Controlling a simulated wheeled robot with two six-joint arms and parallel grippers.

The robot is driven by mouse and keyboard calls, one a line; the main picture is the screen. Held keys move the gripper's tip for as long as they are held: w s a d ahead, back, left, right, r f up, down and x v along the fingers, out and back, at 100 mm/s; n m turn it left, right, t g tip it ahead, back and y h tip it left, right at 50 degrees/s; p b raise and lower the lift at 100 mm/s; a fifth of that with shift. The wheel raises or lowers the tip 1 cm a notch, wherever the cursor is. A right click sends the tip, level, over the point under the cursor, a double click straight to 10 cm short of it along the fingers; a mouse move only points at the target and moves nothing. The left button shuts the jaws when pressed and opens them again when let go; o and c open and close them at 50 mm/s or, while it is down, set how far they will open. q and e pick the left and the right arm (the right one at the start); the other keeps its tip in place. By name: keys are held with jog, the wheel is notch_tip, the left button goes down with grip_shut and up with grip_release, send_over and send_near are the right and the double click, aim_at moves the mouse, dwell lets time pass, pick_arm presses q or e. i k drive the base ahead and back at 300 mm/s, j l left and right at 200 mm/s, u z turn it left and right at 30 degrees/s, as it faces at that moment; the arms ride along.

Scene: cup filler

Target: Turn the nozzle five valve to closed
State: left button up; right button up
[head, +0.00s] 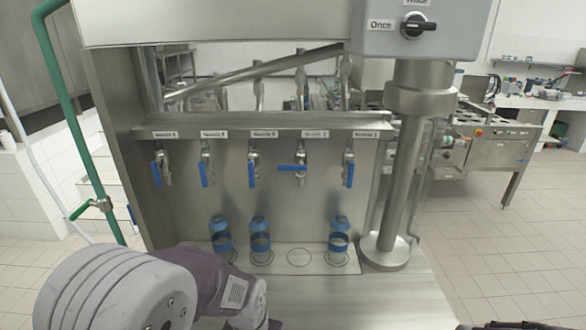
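A row of several nozzle valves hangs under a steel shelf, each below a small label. The label numbers are too small to read surely, so I cannot tell which is nozzle five. The far-left valve (157,173) has its blue handle hanging down. The second (204,174), third (252,174) and far-right (349,174) valves also have handles pointing down. The fourth valve from the left (292,167) has its handle level, across the pipe. My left arm enters at the bottom left, below the row; its gripper is not visible. My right gripper is not identifiable.
Blue bottles stand on the steel base at left (220,238), middle (260,241) and right (339,240); one round spot (299,257) is empty. A thick steel column (402,165) rises on the right. A green pipe (75,115) runs at the left.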

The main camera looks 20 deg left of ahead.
aim_at(155, 165)
jog(key=k+j+u, duration=0.1)
jog(key=j+u, duration=0.15)
jog(key=j, duration=0.7)
jog(key=j+u, duration=0.3)
jog(key=j, duration=0.65)
